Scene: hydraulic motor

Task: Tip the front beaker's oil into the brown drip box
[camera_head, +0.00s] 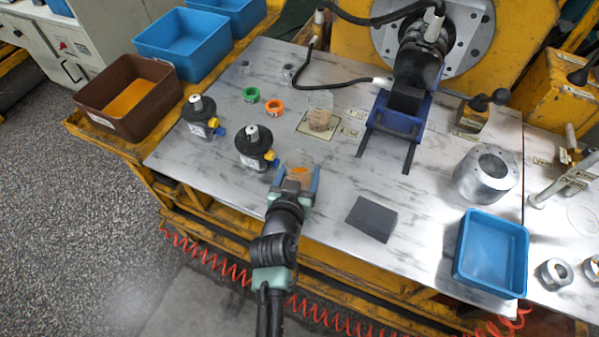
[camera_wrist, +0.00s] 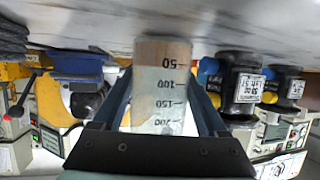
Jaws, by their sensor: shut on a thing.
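The front beaker (camera_head: 298,158) is clear and stands upright between the fingers of my gripper (camera_head: 296,176), which is shut on it at the table's front edge. In the wrist view, which is upside down, the beaker (camera_wrist: 160,80) shows black volume marks and a brownish layer at its base end. The base is at or just over the tabletop; I cannot tell if it touches. The brown drip box (camera_head: 158,119) is at the upper left, beyond the table's left edge, with an orange-yellow inside. My gripper is to its right and nearer the front.
Two black motors (camera_head: 255,150) (camera_head: 200,118) stand between the beaker and the box. Behind are green (camera_head: 251,95) and orange (camera_head: 274,107) rings and a second beaker (camera_head: 320,108). A dark block (camera_head: 371,218) lies to the right; a blue bin (camera_head: 490,254) is farther right.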

